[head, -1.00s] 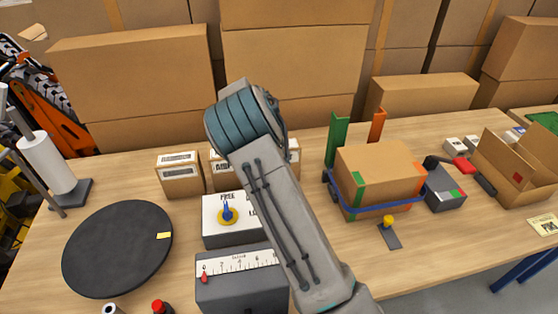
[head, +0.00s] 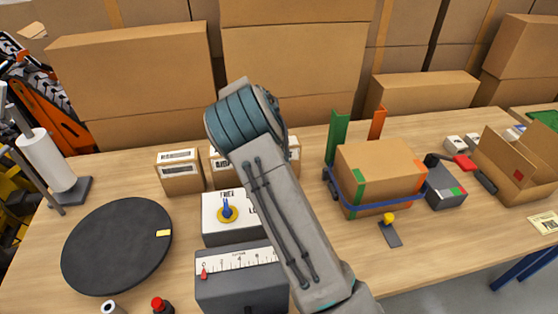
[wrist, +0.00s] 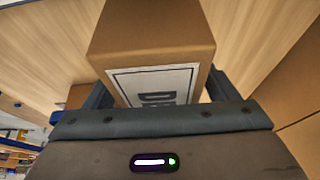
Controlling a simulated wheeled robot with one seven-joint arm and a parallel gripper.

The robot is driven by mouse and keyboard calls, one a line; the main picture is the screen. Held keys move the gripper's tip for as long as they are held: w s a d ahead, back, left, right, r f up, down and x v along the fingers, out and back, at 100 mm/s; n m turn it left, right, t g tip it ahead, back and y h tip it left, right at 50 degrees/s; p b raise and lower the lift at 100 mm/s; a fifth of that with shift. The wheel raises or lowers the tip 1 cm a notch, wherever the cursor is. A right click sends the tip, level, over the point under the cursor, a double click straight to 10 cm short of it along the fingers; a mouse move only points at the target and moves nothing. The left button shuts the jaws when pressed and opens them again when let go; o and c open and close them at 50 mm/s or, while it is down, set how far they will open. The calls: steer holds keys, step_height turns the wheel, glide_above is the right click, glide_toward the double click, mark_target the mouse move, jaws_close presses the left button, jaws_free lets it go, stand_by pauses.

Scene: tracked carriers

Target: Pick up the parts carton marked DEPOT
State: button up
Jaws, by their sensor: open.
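A brown carton (wrist: 150,30) with a white, black-framed label (wrist: 155,85) fills the middle of the wrist view. Only part of large dark lettering shows, possibly starting with D; the rest is cut off by my gripper body. My gripper (wrist: 160,92) is open, with one finger on each side of this carton; I cannot tell whether they touch it. In the head view, a labelled carton (head: 180,173) stands at the back left. A second carton (head: 219,166) and a third (head: 294,150) are partly hidden by my arm, which also hides my gripper.
A white box with a blue lever (head: 227,209) and a grey scale box (head: 240,290) stand in front of the cartons. A black round plate (head: 115,250) lies left. A strapped carton (head: 378,175) stands right. Stacked boxes (head: 290,65) line the back.

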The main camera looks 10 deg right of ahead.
steer(key=shift+c, duration=0.3)
steer(key=c, duration=1.3)
steer(key=shift+r, duration=0.2)
